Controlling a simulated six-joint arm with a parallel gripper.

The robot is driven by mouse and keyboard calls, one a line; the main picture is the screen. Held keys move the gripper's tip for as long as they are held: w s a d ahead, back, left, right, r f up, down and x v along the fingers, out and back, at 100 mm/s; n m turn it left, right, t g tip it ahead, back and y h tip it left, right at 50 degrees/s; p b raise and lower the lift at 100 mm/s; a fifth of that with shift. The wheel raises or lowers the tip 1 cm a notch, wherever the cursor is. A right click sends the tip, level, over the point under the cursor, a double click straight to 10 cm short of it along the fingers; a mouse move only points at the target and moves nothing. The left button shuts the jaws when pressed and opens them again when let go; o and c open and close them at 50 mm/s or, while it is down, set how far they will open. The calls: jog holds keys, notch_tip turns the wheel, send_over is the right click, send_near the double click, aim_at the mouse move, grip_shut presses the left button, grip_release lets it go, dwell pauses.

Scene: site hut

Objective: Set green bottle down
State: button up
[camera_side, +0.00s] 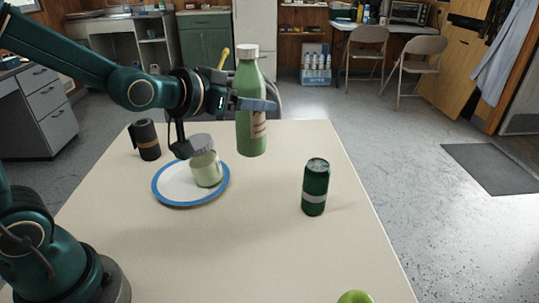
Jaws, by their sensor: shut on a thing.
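A white plate with a blue rim (165,195) holds a pale green cup-like thing (207,172) with a grey top, left of the bottle. A dark green can (315,188) stands to the right. A black cylinder (145,140) stands far left. A green fruit (355,297) lies near.

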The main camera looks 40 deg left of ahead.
jog(key=s+d+f+m+g+h, duration=0.2)
jog(key=d+f+m+g+h, duration=0.1)
jog(key=d+f+m+h, duration=0.3)
jog(key=s+d+f+m+g+h, duration=0.3)
jog(key=d+f+m+h, duration=0.3)
jog(key=d, duration=0.5)
jog(key=shift+d+f+m+g+h, duration=0.2)
jog(key=shift+f+m+g+h, duration=0.1)
jog(key=shift+f, duration=0.2)
dwell(0.6)
jog(key=shift+f, duration=0.1)
jog(key=o, duration=1.3)
